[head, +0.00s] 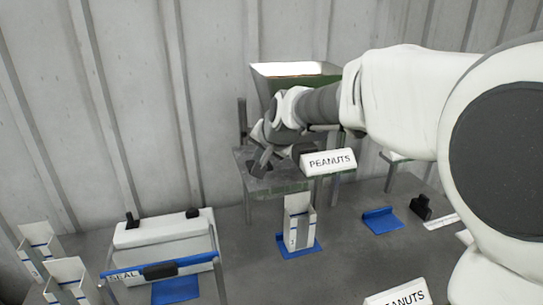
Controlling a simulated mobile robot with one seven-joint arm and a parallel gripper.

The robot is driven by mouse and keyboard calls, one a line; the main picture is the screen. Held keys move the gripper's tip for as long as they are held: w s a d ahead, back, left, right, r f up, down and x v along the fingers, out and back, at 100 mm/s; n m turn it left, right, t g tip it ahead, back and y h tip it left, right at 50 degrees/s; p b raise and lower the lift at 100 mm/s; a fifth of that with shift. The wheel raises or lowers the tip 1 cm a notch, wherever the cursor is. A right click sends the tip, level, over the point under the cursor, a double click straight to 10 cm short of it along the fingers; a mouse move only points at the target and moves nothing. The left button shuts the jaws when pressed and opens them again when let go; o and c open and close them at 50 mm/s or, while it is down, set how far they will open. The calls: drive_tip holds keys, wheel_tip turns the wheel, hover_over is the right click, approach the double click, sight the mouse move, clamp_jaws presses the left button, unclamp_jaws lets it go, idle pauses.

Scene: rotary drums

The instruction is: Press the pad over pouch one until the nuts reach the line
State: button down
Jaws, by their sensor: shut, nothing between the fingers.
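My gripper (260,163) is at the front of the green hopper (262,85), over the top of its metal stand (245,155). Its fingers are shut and empty, pointing down. I cannot make out a pad; the gripper and wrist cover part of the stand top, and I cannot tell whether the fingers touch anything. A white pouch (298,203) stands upright on a blue base (281,243) below and in front of the stand, right of the gripper. The nuts and their level in the pouch are not visible. A PEANUTS sign (328,162) is right of the gripper.
A sealing frame with a blue SEAL bar (200,260) stands at the lower left. More white pouches (68,275) stand left of it. An empty blue base (382,220) and a black block (421,207) lie to the right. My arm covers the right side.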

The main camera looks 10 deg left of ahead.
drive_tip(key=shift+f+b, duration=0.7)
drive_tip(key=shift+f, duration=0.3)
idle(0.5)
drive_tip(key=shift+r, duration=0.1)
drive_tip(key=shift+r+p, duration=1.5)
drive_tip(key=shift+r, duration=0.5)
drive_tip(key=shift+r, duration=0.1)
wheel_tip(320, 180, up, 5)
drive_tip(key=p, duration=0.3)
drive_tip(key=shift+p, duration=0.35)
